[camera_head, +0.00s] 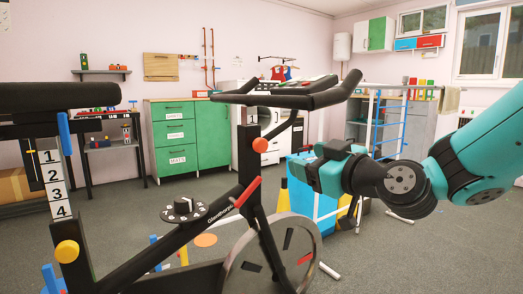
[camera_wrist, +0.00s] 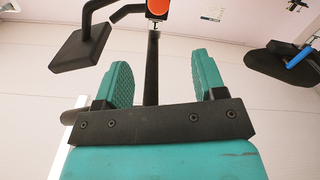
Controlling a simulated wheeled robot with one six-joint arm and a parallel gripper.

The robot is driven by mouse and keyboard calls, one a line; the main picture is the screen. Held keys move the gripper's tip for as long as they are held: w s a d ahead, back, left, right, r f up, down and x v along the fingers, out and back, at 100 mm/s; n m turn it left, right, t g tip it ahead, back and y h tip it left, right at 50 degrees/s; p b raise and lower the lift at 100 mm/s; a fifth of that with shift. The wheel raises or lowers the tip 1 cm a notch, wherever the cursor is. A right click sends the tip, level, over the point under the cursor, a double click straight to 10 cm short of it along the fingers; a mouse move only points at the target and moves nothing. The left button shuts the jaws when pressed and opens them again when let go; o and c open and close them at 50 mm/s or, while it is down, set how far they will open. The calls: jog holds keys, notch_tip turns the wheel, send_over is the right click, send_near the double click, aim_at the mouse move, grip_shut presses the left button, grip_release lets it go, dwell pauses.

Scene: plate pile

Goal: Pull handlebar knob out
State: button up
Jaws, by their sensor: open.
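The handlebar knob (camera_head: 260,145) is a round orange-red knob on the front post of the exercise bike (camera_head: 254,190), below the black handlebar (camera_head: 290,98). In the wrist view the orange knob (camera_wrist: 158,7) shows at the top edge, partly cut off, above the gap between the fingers. My gripper (camera_head: 308,168) is to the right of the knob and a little lower in the head view, apart from it. In the wrist view my gripper (camera_wrist: 160,70) has its two teal fingers spread with nothing between them; the dark post shows beyond.
The bike's seat (camera_head: 60,97) and numbered seat post (camera_head: 52,184) with a yellow knob (camera_head: 67,251) are at the left. A green cabinet (camera_head: 190,135) and a blue-railed rack (camera_head: 378,125) stand behind.

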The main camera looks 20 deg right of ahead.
aim_at(263, 145)
jog(key=p+x, duration=1.4)
jog(key=x, duration=0.1)
jog(key=shift+w+a+r+p, duration=0.1)
jog(key=shift+w+r+p, duration=0.05)
jog(key=shift+p, duration=0.15)
jog(key=shift+w+a+f, duration=0.2)
jog(key=shift+w, duration=0.5)
